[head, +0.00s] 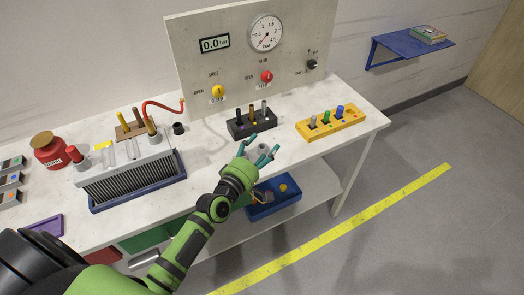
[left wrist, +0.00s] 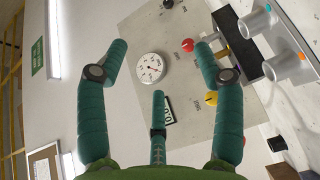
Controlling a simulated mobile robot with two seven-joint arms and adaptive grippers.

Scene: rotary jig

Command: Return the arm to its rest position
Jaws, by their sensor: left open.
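My left arm reaches in from the lower left in the head view. Its green gripper (head: 262,154) is over the front edge of the white workbench (head: 215,200), fingers spread and empty. In the left wrist view the open fingers (left wrist: 160,75) frame the round gauge and the panel, with nothing between them. A black block (head: 251,124) with several pegs stands on the bench just behind the gripper, apart from it as far as I can tell. My right gripper is in neither view.
A yellow block (head: 331,123) with coloured pegs stands to the right. A grey panel (head: 240,55) with gauge (head: 266,33) and knobs rises behind. A finned rack (head: 130,178) and red jar (head: 46,150) stand left. A blue bin (head: 272,200) is on the lower shelf. Floor at right is clear.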

